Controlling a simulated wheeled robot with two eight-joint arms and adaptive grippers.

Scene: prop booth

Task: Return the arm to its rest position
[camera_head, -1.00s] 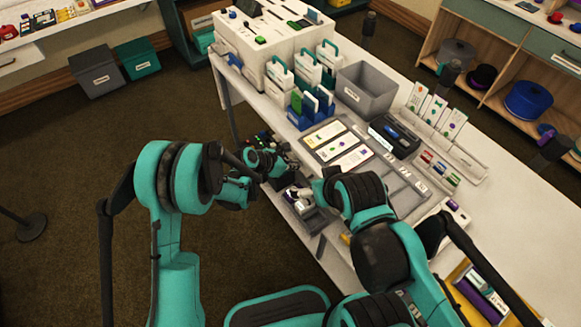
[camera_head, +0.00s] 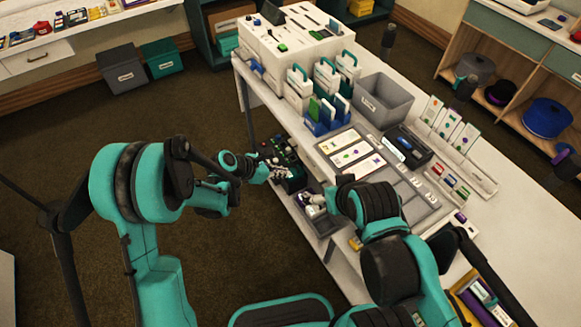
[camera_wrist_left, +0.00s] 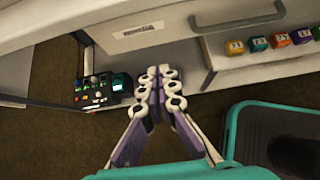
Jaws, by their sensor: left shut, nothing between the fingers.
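My left arm comes in from the left in the head view, with its gripper (camera_head: 277,172) beside the table's left edge. In the left wrist view the left gripper (camera_wrist_left: 160,82) is shut, its fingers together with nothing between them. It hangs in front of the white table side, apart from the drawer front.
The long white table (camera_head: 520,225) holds a grey bin (camera_head: 382,100), card trays and a white cabinet (camera_head: 290,45). A small panel with buttons (camera_wrist_left: 103,92) is close left of the left gripper. A drawer handle (camera_wrist_left: 237,17) is above right. The carpet at left is clear.

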